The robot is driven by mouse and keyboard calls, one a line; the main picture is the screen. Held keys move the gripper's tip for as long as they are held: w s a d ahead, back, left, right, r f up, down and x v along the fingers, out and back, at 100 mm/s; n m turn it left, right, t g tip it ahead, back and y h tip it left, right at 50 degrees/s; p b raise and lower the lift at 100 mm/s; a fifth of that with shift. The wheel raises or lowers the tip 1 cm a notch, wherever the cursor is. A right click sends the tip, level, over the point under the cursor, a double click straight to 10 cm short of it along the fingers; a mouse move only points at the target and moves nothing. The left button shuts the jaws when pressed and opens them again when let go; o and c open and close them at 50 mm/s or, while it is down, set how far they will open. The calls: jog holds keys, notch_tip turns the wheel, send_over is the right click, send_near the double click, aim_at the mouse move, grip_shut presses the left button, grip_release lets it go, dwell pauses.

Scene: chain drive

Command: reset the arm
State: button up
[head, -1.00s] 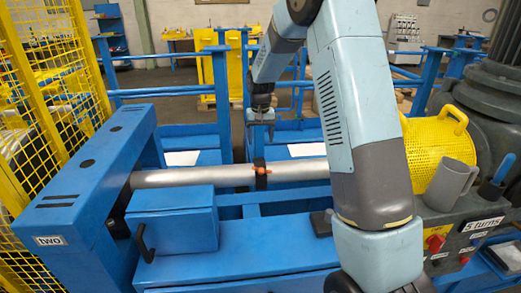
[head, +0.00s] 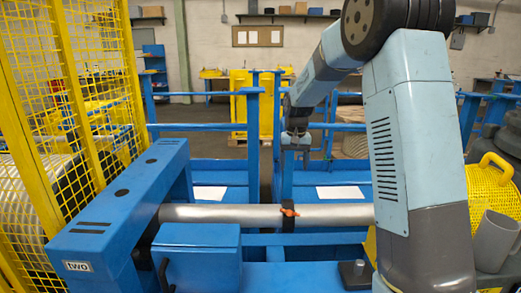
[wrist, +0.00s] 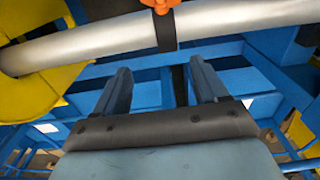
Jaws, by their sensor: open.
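My gripper (head: 295,150) hangs at the end of my blue-grey arm, above and behind the silver shaft in the head view. In the wrist view my gripper (wrist: 155,88) has its two fingers spread apart with nothing between them. The silver shaft (head: 235,214) runs left to right from the blue housing marked "two" (head: 110,220). A dark band with an orange knob (head: 289,211) sits around the shaft. The shaft (wrist: 90,47) and the orange knob (wrist: 160,5) also show in the wrist view, beyond the fingertips and apart from them.
A yellow mesh fence (head: 75,90) stands at the left. A blue box (head: 200,255) with a dark handle is in front of the shaft. A grey mug (head: 495,240) and a yellow perforated guard (head: 492,185) are at the right. Blue rails (head: 200,127) stand behind.

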jog(key=s+d+r+t, duration=0.1)
jog(key=s+d+r, duration=0.1)
jog(key=s+r, duration=0.6)
jog(key=s+d+r+t, duration=0.2)
jog(key=s+r, duration=0.3)
jog(key=s, duration=0.6)
jog(key=s+d+t, duration=0.1)
jog(key=s+t, duration=0.1)
jog(key=s, duration=1.7)
jog(key=shift+d+r+n, duration=0.15)
jog(key=shift+d+n, duration=0.15)
jog(key=shift+n, duration=0.1)
